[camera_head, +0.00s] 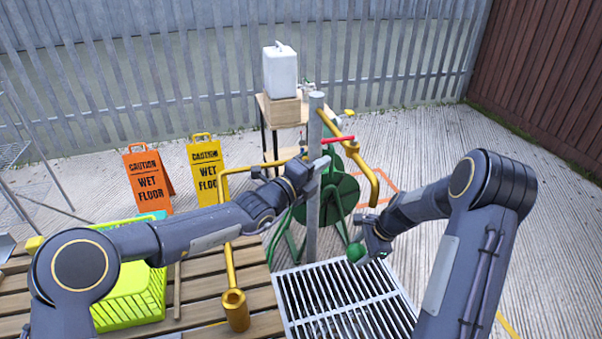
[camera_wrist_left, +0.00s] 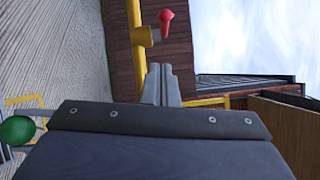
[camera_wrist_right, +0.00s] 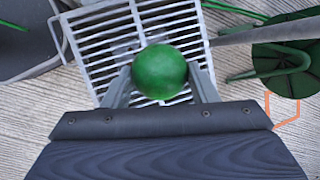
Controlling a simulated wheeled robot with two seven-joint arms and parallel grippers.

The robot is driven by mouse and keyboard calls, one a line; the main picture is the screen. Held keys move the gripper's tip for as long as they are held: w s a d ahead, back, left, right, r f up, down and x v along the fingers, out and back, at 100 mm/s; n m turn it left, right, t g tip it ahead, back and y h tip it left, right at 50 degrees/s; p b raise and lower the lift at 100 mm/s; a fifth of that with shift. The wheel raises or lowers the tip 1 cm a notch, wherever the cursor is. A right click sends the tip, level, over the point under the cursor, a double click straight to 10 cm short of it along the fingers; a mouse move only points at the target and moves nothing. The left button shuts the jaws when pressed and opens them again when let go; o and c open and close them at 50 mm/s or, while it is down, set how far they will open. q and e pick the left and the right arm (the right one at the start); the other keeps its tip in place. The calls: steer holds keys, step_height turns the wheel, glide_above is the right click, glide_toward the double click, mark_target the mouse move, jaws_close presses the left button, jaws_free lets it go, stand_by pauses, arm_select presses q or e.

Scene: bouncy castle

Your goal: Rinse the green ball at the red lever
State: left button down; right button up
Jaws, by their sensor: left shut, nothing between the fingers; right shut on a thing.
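The red lever (camera_head: 338,139) sits on a yellow pipe at the grey post; it also shows in the left wrist view (camera_wrist_left: 166,24). My left gripper (camera_head: 322,166) is shut and empty, just below the lever in the head view and apart from it in the left wrist view. My right gripper (camera_wrist_right: 160,84) is shut on the green ball (camera_wrist_right: 160,72), which shows between its fingers. In the head view the ball (camera_head: 356,252) is over the floor grate (camera_head: 345,300), below and left of the open end of the curved yellow spout (camera_head: 374,190).
Another yellow pipe (camera_head: 230,262) drops on the left to a yellow end over the slatted bench (camera_head: 200,290). A lime basket (camera_head: 135,295) stands on the bench. A green hose reel (camera_head: 338,195) is behind the post (camera_head: 313,220). Two wet-floor signs (camera_head: 148,180) stand behind.

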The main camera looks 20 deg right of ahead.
arm_select(q)
steer(key=v, duration=0.3)
steer(key=w+v, duration=0.1)
steer(key=v, duration=0.1)
steer(key=shift+a, duration=0.55)
steer(key=shift+f, duration=0.2)
arm_select(e)
steer(key=s+a, duration=0.4)
steer(key=a, duration=0.2)
steer(key=shift+s+a, duration=0.25)
steer(key=shift+s, duration=0.1)
stand_by(0.6)
steer(key=shift+r, duration=0.1)
